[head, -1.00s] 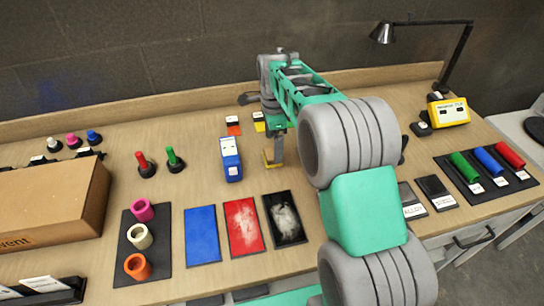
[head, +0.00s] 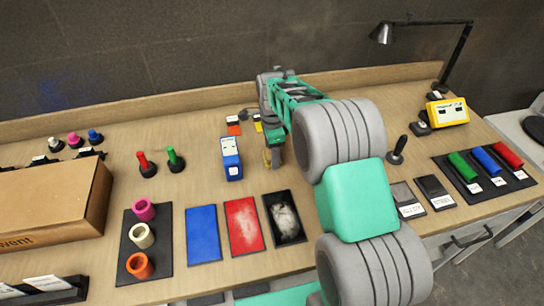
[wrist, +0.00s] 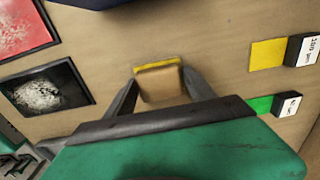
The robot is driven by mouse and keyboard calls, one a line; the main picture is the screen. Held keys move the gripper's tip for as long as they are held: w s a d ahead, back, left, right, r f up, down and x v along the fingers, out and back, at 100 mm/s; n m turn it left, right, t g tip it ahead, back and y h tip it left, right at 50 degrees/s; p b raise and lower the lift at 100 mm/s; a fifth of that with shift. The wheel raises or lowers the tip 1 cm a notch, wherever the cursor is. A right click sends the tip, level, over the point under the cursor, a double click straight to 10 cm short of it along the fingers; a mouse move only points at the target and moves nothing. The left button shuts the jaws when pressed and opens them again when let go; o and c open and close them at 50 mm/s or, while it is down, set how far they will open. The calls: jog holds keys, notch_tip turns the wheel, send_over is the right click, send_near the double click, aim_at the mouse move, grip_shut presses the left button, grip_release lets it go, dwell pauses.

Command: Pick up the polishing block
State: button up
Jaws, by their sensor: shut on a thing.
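The block in my grip is a small tan block with a yellow edge (wrist: 160,85); I take it to be the polishing block. In the wrist view it sits between my two dark fingers, which press on its left and right sides. My gripper (wrist: 160,92) is shut on it. In the head view my gripper (head: 273,157) is low over the bench, just right of a blue block with a white label, and only a small yellowish part of the held block shows. I cannot tell whether the block touches the bench.
The blue block (head: 231,158) stands close on the left. Blue (head: 203,234), red (head: 244,226) and black (head: 285,218) pads lie in front. Labelled yellow (wrist: 268,52) and green (wrist: 262,104) pieces lie nearby. A cardboard box (head: 50,205) stands at the left.

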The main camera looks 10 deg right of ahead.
jog(key=c, duration=0.6)
jog(key=shift+r, duration=0.6)
jog(key=s+r+b, duration=0.1)
jog(key=s+r, duration=0.3)
jog(key=s+d+r+b, duration=0.1)
jog(key=s+r, duration=0.3)
jog(key=s, duration=0.1)
jog(key=s+r+b, duration=0.1)
jog(key=s+r, duration=0.2)
jog(key=s, duration=0.2)
jog(key=shift+d+r, duration=0.2)
jog(key=shift+r, duration=0.2)
